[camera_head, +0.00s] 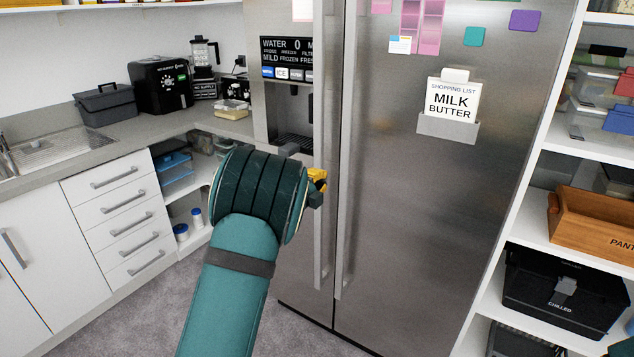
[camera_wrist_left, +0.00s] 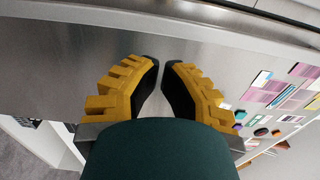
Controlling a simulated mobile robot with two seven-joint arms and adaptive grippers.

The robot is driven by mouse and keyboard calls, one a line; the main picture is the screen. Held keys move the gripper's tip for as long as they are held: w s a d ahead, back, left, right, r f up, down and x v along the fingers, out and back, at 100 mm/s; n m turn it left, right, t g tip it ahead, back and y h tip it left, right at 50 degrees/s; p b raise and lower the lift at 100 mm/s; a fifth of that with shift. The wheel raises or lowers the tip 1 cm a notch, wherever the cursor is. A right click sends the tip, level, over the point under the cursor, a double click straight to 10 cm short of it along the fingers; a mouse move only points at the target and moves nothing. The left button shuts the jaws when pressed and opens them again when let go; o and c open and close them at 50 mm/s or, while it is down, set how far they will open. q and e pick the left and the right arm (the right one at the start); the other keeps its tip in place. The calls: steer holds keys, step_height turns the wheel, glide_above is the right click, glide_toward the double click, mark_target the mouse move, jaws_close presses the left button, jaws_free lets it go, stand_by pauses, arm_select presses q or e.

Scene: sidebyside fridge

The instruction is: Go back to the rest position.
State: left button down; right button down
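My left gripper (camera_head: 318,186) is in front of the fridge (camera_head: 400,190), close to the long vertical handle (camera_head: 326,120) of its left door. My own forearm and wrist hide most of it in the head view. In the left wrist view, the yellow and black fingers of the gripper (camera_wrist_left: 160,66) lean towards each other with a narrow gap at the tips. Nothing shows between them. A steel bar (camera_wrist_left: 80,16) crosses above the fingertips; I cannot tell whether they touch it. Both fridge doors look shut. My right gripper is not in view.
White shelves at the right hold a wooden pantry crate (camera_head: 590,222) and a black chilled bin (camera_head: 560,290). The carpet (camera_head: 170,315) in front is clear.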

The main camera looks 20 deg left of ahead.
arm_select(q)
steer(key=s+d+f+n+g+y, duration=0.1)
steer(key=s+d+f+n+g, duration=0.1)
steer(key=s+f+n, duration=0.45)
steer(key=s+d+f+n+g+y, duration=0.1)
steer(key=s+d+f+n+g, duration=0.15)
steer(key=f, duration=0.75)
steer(key=s+d+f+n+g, duration=0.1)
steer(key=s+f+n+g, duration=0.3)
steer(key=f, duration=0.5)
steer(key=s+d+f+n+g+h, duration=0.1)
steer(key=s+d+f+n+g, duration=0.1)
steer(key=s+d, duration=0.3)
steer(key=s+d+f+n+g, duration=0.3)
steer(key=s+d, duration=0.2)
steer(key=s, duration=0.7)
steer(key=s+d+f+n+g+h, duration=0.1)
steer(key=s+d+f+n+g, duration=0.1)
steer(key=s+d, duration=0.3)
steer(key=s+f+n, duration=0.1)
steer(key=s, duration=0.2)
steer(key=shift+s+f+n+h, duration=0.25)
steer(key=shift+s+n+h, duration=0.05)
steer(key=shift+s, duration=0.05)
steer(key=shift+g, duration=0.25)
